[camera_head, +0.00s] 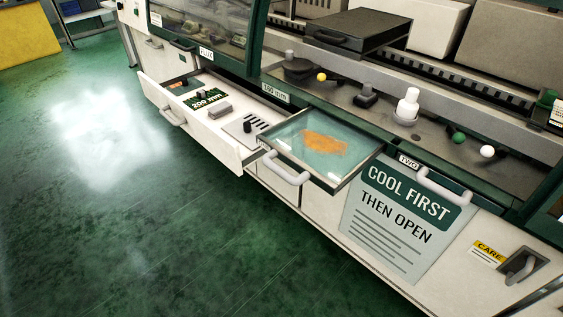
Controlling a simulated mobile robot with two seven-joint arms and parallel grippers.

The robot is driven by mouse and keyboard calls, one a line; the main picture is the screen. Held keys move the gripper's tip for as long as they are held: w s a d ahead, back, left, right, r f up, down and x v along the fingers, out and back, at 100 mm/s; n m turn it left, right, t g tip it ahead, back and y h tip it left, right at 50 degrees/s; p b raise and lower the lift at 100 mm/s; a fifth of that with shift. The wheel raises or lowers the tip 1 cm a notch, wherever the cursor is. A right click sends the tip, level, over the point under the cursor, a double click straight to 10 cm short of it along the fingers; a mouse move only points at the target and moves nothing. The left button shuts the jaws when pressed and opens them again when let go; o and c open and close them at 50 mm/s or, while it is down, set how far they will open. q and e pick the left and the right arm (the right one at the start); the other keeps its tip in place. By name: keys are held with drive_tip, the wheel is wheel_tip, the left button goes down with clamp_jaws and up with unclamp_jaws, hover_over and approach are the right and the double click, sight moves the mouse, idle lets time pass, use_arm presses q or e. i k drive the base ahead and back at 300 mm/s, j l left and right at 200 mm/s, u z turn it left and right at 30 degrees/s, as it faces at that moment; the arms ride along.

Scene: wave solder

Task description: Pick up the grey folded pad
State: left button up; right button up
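A small grey block-like item (220,110), which looks like the grey folded pad, lies in the open white drawer (240,157) left of centre. It is small in the picture, so its folds cannot be made out. In the same drawer, a green card marked 200 mm (207,101) lies to its left and a grey slotted plate (246,127) to its right. Neither of my grippers shows in the head view.
A pulled-out, teal-topped panel with an orange patch (284,146) juts out right of the drawer. A dark box-like lid (358,31) sits above the bench. A white stacked-knob part (406,107) and several small balls are on the metal ledge. The green floor (120,210) in front is clear.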

sight(222, 108)
drive_tip(key=i+j+z, duration=0.2)
drive_tip(key=z, duration=0.2)
drive_tip(key=i+j+z, duration=0.15)
drive_tip(key=j+z, duration=0.25)
drive_tip(key=i+j+z, duration=0.1)
drive_tip(key=j+z, duration=0.3)
drive_tip(key=j, duration=0.1)
